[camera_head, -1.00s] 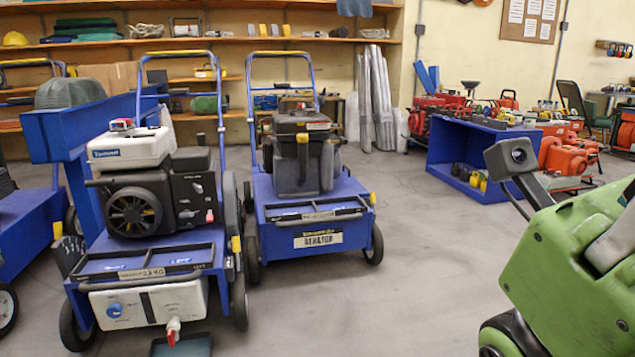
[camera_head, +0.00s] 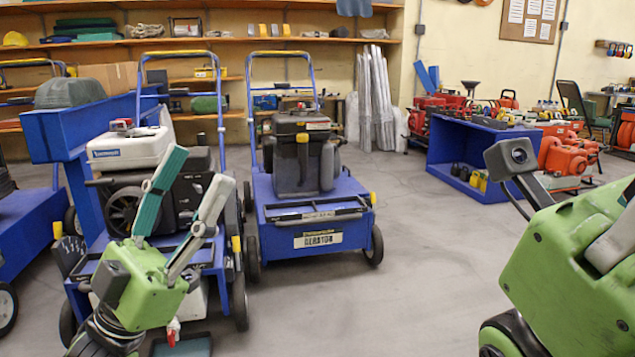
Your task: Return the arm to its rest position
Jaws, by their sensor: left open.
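My left gripper (camera_head: 199,172) is in the camera_head view at the lower left, green with one teal-faced finger and one grey finger. Its fingers point up and are spread apart, with nothing between them. It stands in front of the near blue aerator (camera_head: 208,250) and hides part of its engine and of the white box under its deck. I cannot tell whether it touches the machine. My right arm (camera_head: 575,265) shows as green links at the right edge; its gripper fingers are not visible.
A second blue aerator (camera_head: 318,241) stands just right of the first. A dark tray (camera_head: 182,346) lies on the floor below a red tap. A blue open-fronted bench (camera_head: 440,150) with red machines stands at the back right. The floor (camera_head: 430,260) between is clear.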

